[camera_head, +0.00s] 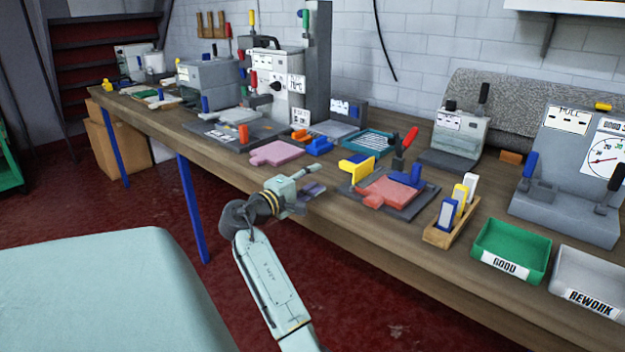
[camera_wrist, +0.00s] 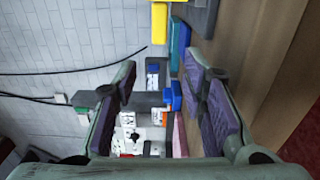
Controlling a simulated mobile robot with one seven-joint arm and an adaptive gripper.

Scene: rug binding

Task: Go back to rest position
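My gripper (camera_head: 315,181) is in front of the wooden workbench (camera_head: 465,275), near its front edge, left of the dark plate with the red piece. In the wrist view my gripper (camera_wrist: 160,68) shows its two purple-padded fingers spread apart with nothing between them. It is open and empty. My arm reaches up from the bottom of the head view to this place.
A red piece (camera_head: 385,191) lies on a dark plate (camera_head: 425,205); a pink piece (camera_head: 275,153) lies further left. A wooden holder (camera_head: 437,236), a green GOOD tray (camera_head: 512,226) and a grey REWORK tray (camera_head: 585,270) stand right. Red floor (camera_head: 345,250) is clear before the bench.

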